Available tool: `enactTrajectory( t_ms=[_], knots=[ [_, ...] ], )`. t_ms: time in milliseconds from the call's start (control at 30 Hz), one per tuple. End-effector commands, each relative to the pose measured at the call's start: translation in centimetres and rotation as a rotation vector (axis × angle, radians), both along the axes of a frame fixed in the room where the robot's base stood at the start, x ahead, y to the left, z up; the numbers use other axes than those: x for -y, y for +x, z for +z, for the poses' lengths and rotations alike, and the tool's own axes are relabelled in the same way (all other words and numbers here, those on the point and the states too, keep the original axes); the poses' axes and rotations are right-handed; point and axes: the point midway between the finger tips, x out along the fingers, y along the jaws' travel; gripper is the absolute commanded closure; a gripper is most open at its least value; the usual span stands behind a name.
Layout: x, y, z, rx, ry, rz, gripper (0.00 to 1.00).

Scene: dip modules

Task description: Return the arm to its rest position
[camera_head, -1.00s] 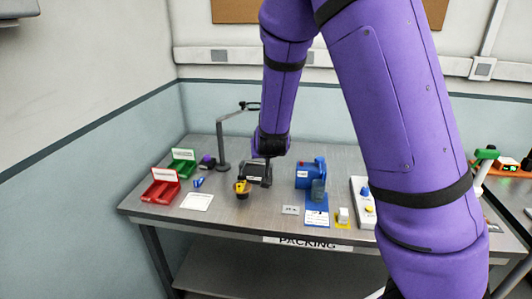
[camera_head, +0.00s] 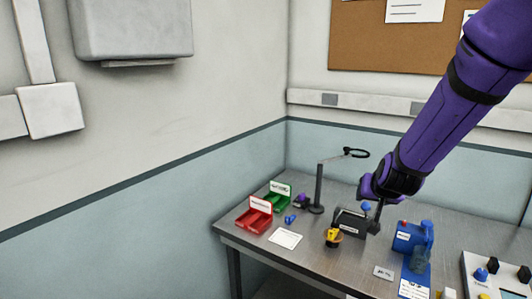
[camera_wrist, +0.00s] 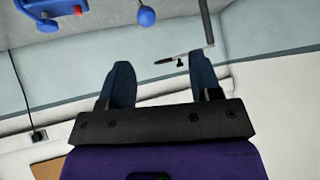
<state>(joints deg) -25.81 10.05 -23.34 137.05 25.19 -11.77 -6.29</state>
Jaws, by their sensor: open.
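My purple arm (camera_head: 445,120) reaches in from the upper right in the head view, bent down toward the grey workbench (camera_head: 300,255). My gripper (camera_head: 376,222) is at its end, low beside a dark box (camera_head: 350,222); I cannot tell whether they touch. In the wrist view my gripper (camera_wrist: 161,72) has its two dark blue fingers spread apart with nothing between them. A blue ball (camera_wrist: 146,16) shows beyond the fingers.
A blue canister (camera_head: 408,238) stands right of my gripper. A yellow-and-black item (camera_head: 333,238) lies left of it. A lamp-like stand (camera_head: 319,185) rises behind. Red (camera_head: 255,219) and green (camera_head: 276,201) trays sit at the left. Walls close the back and left.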

Motion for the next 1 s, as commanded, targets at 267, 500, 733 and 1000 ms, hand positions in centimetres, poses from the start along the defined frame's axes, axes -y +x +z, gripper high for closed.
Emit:
enactTrajectory(
  t_ms=[267,500,733,1000],
  knots=[
    [-0.7,-5.8,6.2,-0.076,0.119,0.111,0.42],
    [-0.8,-12.1,10.5,-0.141,0.141,0.201,0.42],
    [-0.4,-18.9,13.7,-0.204,0.1,0.26,0.42],
    [0.4,-26.8,15.6,-0.286,0.003,0.27,0.42]
  ],
)
